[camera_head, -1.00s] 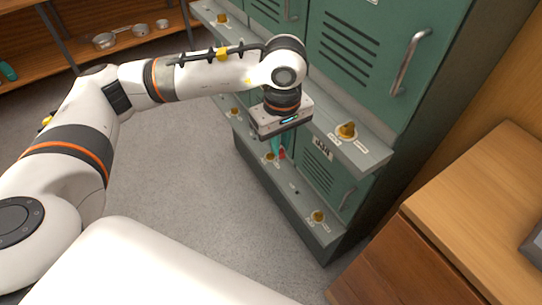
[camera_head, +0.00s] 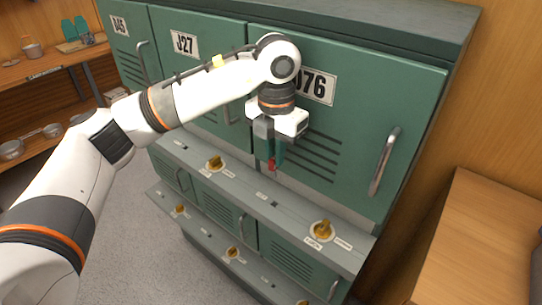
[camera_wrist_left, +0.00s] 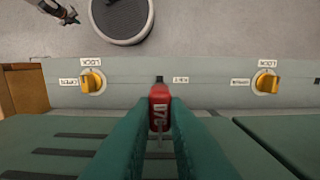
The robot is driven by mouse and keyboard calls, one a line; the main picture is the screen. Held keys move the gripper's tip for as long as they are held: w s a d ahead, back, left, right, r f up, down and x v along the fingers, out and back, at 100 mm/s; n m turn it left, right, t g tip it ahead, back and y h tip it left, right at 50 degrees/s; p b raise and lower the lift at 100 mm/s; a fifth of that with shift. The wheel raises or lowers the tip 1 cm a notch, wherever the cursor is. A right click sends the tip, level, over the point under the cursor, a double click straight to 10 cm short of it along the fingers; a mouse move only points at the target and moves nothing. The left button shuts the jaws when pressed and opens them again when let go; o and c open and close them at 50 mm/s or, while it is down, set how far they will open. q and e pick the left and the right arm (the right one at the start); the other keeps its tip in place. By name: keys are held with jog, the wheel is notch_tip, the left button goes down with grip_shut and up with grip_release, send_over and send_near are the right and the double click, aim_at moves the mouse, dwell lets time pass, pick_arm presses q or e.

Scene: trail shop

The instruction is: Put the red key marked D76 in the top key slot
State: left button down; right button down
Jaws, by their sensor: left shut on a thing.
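My left gripper (camera_head: 269,152) has teal fingers and points down in front of the upper locker door marked D76 (camera_head: 312,84). It is shut on a red key (camera_head: 271,165), which also shows between the fingers in the left wrist view (camera_wrist_left: 159,108). The key's white marking is upside down there and hard to read. A small dark key slot (camera_head: 274,203) lies in the upper grey ledge (camera_head: 290,212); the slot also shows just beyond the key in the left wrist view (camera_wrist_left: 159,79). The key looks above the ledge. What seems my right gripper (camera_wrist_left: 68,17) is small at the wrist view's top left.
Yellow knobs (camera_head: 215,163) and (camera_head: 322,230) stand on the upper ledge either side of the slot. A lower ledge carries more knobs (camera_head: 232,252). A door handle (camera_head: 384,162) juts out right of my gripper. A wooden cabinet (camera_head: 490,235) stands at the right.

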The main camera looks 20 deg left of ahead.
aim_at(275, 178)
pick_arm(q)
jog(key=shift+s+f+b, duration=0.1)
jog(key=shift+f+b, duration=0.4)
jog(key=shift+f, duration=0.4)
notch_tip(275, 178, down, 3)
jog(key=shift+f+b, duration=0.15)
jog(key=shift+b, duration=0.7)
notch_tip(275, 178, down, 2)
jog(key=shift+f+b, duration=0.25)
jog(key=shift+b, duration=0.8)
jog(key=shift+f+b, duration=0.35)
jog(key=shift+b, duration=0.45)
jog(key=shift+f, duration=0.1)
jog(key=shift+f+b, duration=0.7)
jog(key=shift+b, duration=0.05)
